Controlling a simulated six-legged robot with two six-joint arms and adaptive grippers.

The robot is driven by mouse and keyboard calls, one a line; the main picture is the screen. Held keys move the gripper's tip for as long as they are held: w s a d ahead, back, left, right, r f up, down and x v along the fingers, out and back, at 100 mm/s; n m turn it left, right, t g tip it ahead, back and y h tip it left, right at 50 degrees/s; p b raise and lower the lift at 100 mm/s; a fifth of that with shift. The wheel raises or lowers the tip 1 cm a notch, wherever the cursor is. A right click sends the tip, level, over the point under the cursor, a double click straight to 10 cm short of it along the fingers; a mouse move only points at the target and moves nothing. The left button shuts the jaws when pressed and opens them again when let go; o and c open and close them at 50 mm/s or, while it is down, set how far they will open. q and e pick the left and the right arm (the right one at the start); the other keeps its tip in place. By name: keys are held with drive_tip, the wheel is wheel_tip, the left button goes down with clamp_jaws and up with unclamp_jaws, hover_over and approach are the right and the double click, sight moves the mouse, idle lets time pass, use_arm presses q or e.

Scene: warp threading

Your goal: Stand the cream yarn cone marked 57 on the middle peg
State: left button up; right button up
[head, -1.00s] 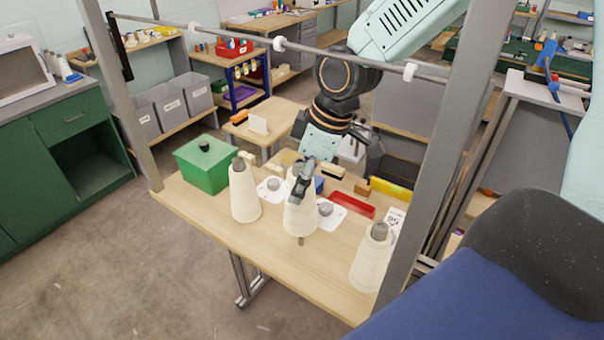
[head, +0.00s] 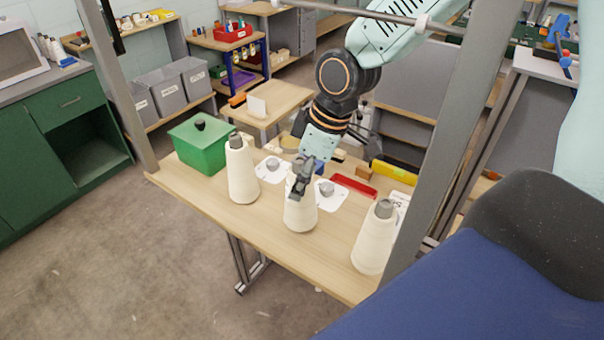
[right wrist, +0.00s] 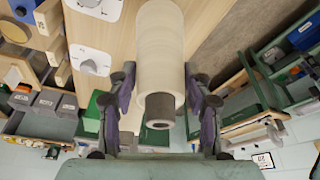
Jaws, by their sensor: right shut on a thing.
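A cream yarn cone (head: 300,215) with a grey top is held upright by my right gripper (head: 301,184), between two other cones at the table's front. The right wrist view shows the cone (right wrist: 160,35) between the fingers (right wrist: 160,95), which are shut on its grey neck end. No peg shows below this cone, and I cannot tell whether its base touches the table. No number is readable on it. The left cone (head: 242,175) and the right cone (head: 373,240) stand upright, apart from it. My left gripper is out of view.
The wooden table (head: 255,228) also holds a green box (head: 200,145), white cards with grey knobs, a red tray (head: 354,186) and a yellow item (head: 393,172). A grey frame post (head: 440,150) rises at the right, with a rod (head: 385,14) across the top.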

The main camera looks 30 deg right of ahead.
drive_tip(key=shift+w, duration=0.2)
drive_tip(key=shift+s+a+r, duration=0.1)
drive_tip(key=shift+s+a, duration=0.05)
drive_tip(key=shift+s, duration=0.3)
drive_tip(key=shift+w+f, duration=0.4)
drive_tip(key=shift+f, duration=0.15)
drive_tip(key=shift+s+f+b, duration=0.1)
drive_tip(key=shift+s+b, duration=0.2)
drive_tip(key=shift+s, duration=0.05)
drive_tip(key=shift+w, duration=0.1)
drive_tip(key=o, duration=1.5)
drive_tip(key=shift+w+f, duration=0.1)
